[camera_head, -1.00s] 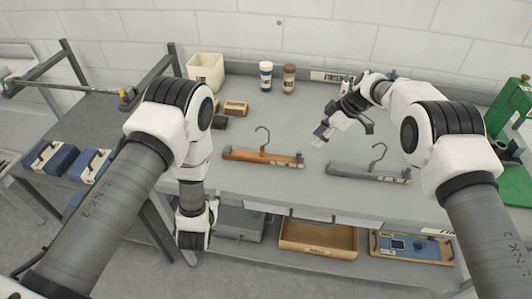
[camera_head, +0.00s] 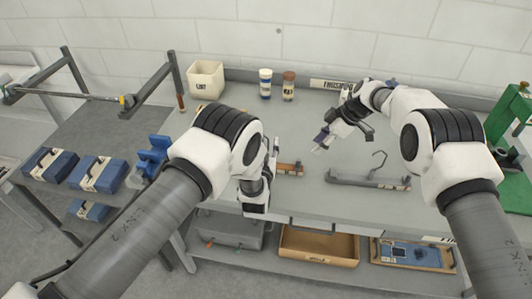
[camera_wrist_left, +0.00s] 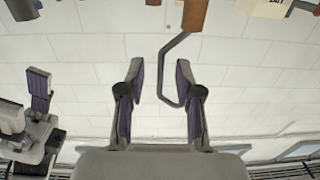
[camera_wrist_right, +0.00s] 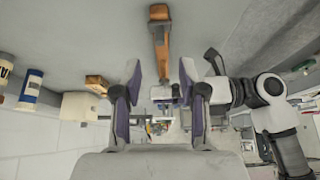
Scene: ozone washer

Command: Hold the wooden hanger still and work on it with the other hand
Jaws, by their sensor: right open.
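My right gripper (camera_head: 322,142) is open and empty, above the bench right of the wooden hanger.
A grey hanger (camera_head: 368,181) lies to the right on the bench. A white bin (camera_head: 205,79) and two jars (camera_head: 277,84) stand at the back. Blue boxes (camera_head: 98,173) sit on the left side table. Open bench lies between the jars and the hangers.

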